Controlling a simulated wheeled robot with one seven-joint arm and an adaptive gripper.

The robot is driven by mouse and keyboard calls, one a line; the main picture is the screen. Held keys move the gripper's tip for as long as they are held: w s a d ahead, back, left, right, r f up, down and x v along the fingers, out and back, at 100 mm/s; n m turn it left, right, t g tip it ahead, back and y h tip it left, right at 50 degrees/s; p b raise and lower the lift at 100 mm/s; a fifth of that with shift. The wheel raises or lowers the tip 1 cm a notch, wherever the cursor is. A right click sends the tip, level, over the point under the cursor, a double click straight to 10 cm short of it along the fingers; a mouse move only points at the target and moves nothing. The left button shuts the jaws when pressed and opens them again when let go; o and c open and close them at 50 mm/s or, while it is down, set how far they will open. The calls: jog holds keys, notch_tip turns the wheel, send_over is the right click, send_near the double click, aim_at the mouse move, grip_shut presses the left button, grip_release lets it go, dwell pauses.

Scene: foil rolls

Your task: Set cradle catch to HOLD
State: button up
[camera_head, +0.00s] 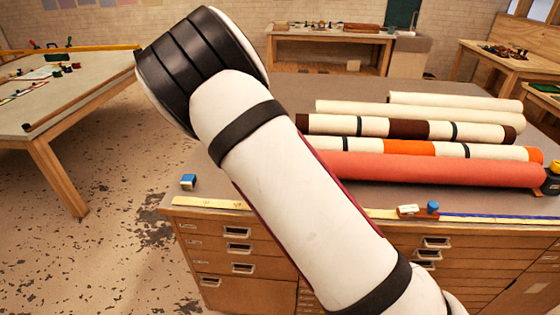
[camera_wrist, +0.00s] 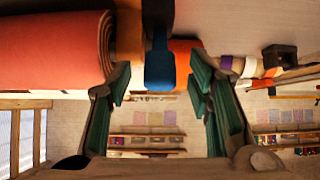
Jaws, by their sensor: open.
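A blue lever-like piece (camera_wrist: 160,68), which looks like the cradle catch, hangs in the upper middle of the wrist view, below a dark upright part. My gripper (camera_wrist: 159,82) is open, its green-padded fingers on either side of the blue piece with gaps showing. The end of a red roll (camera_wrist: 55,45) lies just left of the piece. In the head view the red roll (camera_head: 430,169) lies along the bench, with a black and yellow item (camera_head: 552,180) at its right end. My gripper is out of that view. No HOLD marking is readable.
Several cream and banded rolls (camera_head: 410,128) lie behind the red roll on the drawer bench (camera_head: 300,88). A small white and red item (camera_head: 410,210) and a blue one (camera_head: 433,207) sit by the front edge. A blue box (camera_head: 188,181) stands at the left corner.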

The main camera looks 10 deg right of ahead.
jog(key=v, duration=1.1)
jog(key=shift+r, duration=0.2)
jog(key=shift+s, duration=0.2)
